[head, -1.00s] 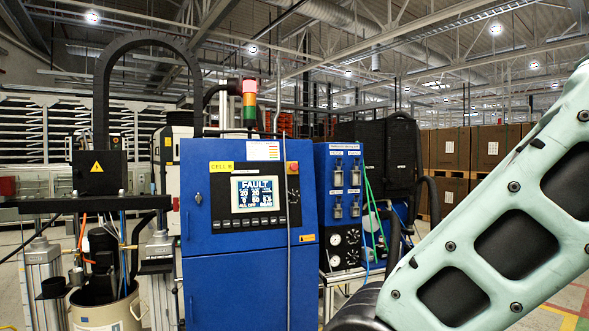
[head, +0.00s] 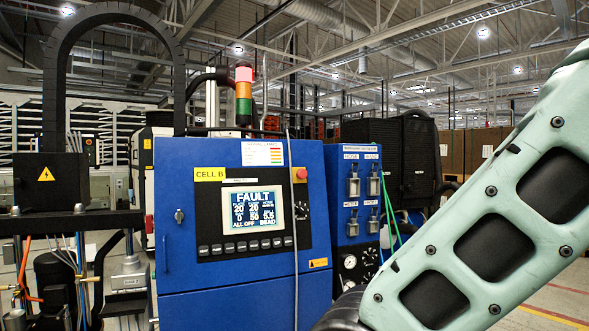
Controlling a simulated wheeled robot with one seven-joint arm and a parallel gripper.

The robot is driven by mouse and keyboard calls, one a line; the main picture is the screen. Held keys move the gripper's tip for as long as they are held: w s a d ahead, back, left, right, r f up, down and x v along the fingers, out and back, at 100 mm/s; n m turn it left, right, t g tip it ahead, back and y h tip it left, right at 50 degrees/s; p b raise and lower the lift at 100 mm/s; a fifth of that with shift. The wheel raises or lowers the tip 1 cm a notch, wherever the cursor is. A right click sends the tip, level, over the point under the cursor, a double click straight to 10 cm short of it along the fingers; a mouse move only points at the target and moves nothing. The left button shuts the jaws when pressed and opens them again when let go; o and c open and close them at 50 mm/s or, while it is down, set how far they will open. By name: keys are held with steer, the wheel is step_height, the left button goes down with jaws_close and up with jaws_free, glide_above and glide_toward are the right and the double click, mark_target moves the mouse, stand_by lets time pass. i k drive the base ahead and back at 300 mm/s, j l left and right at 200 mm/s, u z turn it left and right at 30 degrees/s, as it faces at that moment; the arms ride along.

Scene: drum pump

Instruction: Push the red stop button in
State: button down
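The red stop button (head: 302,173) sits on a small yellow plate at the upper right of the blue control cabinet's front (head: 230,270). It is to the right of the lit screen (head: 252,209), which reads FAULT. A thin grey cable hangs down just left of the button. Whether the button is in or out is too small to tell. My pale green arm fills the right side of the head view. My gripper is not in view.
A signal tower (head: 244,95) with its red top lit stands behind the cabinet. A blue gauge panel (head: 357,195) stands to the right. A black cable arch (head: 62,70) and pump gear stand left. Some bare floor shows at the lower right.

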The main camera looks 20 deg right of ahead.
mark_target(302, 174)
steer(key=i+j, duration=0.1)
steer(key=i, duration=1.2)
